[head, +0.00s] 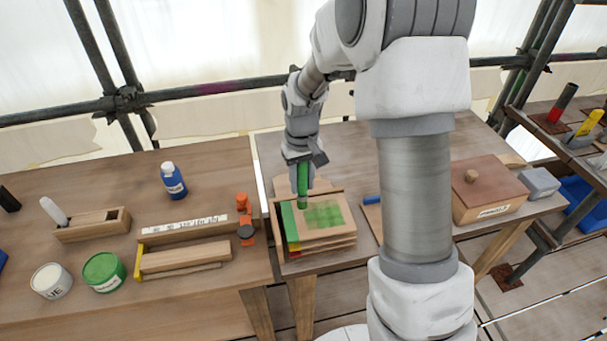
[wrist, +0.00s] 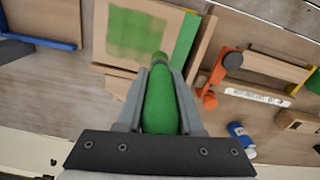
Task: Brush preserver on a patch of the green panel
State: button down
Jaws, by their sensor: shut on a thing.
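My gripper (head: 302,164) is shut on a green-handled tool (head: 302,186), which points down over the panel stack at the middle of the bench. In the wrist view the green handle (wrist: 160,105) lies between the two fingers; its far end, which hides any bristles, is not clear. Below is a wooden panel (head: 336,232) with a mottled green patch (head: 325,214) on its face. A solid green strip (head: 289,222) lies along its left side. The patch also shows in the wrist view (wrist: 137,34). I cannot tell whether the tool tip touches the panel.
A green tin (head: 104,271), a white tin (head: 51,281) and a blue bottle (head: 173,181) stand on the left bench. An orange clamp (head: 244,218) is left of the panel. A wooden box (head: 489,188) stands at right.

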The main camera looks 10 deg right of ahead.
aim_at(302, 166)
jog(key=shift+r+p, duration=1.65)
jog(key=shift+r, duration=1.05)
